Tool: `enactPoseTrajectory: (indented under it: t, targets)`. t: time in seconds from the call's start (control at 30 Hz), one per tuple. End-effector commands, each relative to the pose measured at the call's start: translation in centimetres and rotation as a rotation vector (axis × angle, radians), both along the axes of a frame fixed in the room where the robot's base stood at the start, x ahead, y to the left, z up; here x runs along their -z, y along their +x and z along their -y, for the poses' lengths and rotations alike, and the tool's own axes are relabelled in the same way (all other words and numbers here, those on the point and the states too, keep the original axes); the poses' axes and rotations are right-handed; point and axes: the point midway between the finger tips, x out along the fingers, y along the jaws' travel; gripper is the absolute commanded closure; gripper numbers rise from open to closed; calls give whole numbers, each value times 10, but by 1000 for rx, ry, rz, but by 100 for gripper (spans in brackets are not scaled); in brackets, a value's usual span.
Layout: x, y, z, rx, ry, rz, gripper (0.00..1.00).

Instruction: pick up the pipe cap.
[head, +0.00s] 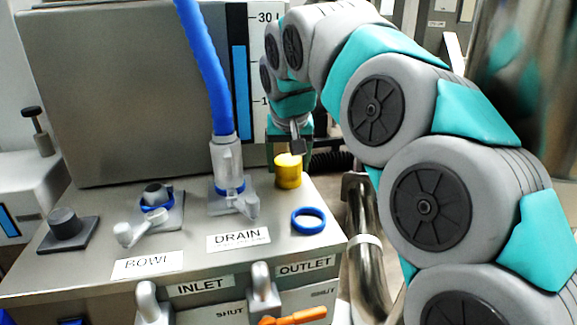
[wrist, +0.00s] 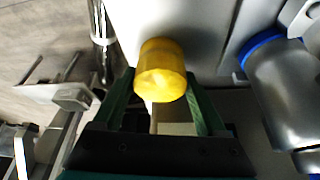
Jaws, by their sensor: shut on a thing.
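The pipe cap (head: 288,172) is a short yellow cylinder at the right rear of the grey metal bench top in the head view. In the wrist view the yellow cap (wrist: 160,66) sits between the two green fingers of my gripper (wrist: 160,85). My gripper (head: 290,150) reaches down to it from behind and is shut on it. The fingertips are partly hidden in the head view. I cannot tell whether the cap touches the bench or is just above it.
A blue ring (head: 308,221) lies in front of the cap. Left of it stands the drain fitting (head: 227,165) with a blue hose (head: 205,65) rising from it. A grey tank (head: 130,90) with a level gauge is behind. A metal pipe (head: 365,250) runs beside the bench's right edge.

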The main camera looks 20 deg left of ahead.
Motion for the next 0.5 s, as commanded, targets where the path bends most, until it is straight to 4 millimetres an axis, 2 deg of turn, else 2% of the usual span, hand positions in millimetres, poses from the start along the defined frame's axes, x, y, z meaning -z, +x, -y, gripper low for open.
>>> enactPoseTrajectory:
  t: [0.27, 0.5]
  targets:
    - [-3, 0, 0, 1, -1, 0, 82]
    - [-16, 1, 0, 2, 2, 3, 82]
